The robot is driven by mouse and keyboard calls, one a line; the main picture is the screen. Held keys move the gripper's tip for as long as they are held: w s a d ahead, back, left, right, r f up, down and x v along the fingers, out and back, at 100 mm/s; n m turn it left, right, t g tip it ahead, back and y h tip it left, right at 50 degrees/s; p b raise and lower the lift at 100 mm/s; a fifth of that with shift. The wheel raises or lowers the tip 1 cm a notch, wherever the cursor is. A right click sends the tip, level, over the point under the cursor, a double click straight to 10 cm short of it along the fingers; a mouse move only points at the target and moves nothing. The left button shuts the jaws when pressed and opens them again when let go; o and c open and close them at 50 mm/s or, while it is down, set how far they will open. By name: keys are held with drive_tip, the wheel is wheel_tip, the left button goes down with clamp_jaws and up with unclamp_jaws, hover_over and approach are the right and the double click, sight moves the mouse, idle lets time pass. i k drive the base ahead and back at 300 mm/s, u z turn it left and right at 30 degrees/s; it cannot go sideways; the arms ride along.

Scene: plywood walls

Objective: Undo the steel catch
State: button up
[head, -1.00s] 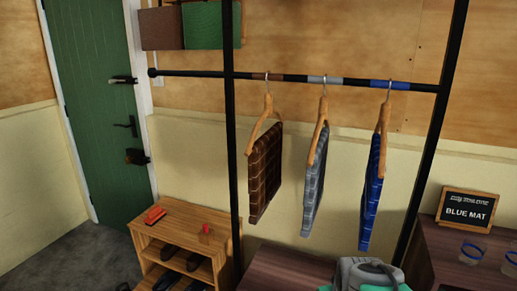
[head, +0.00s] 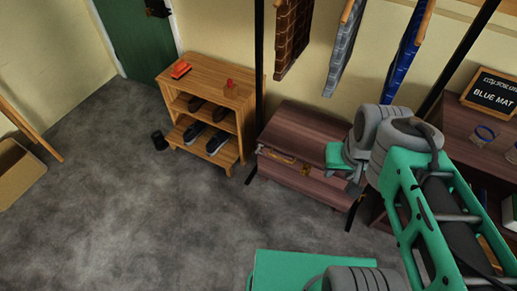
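A dark reddish-brown wooden chest (head: 325,128) stands on the floor below the hanging clothes. My gripper (head: 354,186) is at the end of my green and grey arm, in front of the chest's right part. It appears right of the fittings and apart from them. Its fingers are small and partly hidden, so their opening is unclear. The chest's right front is hidden by my arm.
A wooden shoe rack (head: 211,100) with shoes and a red brush (head: 181,69) stands left of the chest. A black rail post (head: 259,60) rises between them. A sign reading BLUE MAT (head: 492,92) stands on the right-hand cabinet. The grey floor (head: 150,215) in front is clear.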

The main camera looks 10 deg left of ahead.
sight(258, 150)
drive_tip(key=k, duration=0.4)
drive_tip(key=u, duration=2.05)
drive_tip(key=i, duration=1.15)
drive_tip(key=z, duration=0.55)
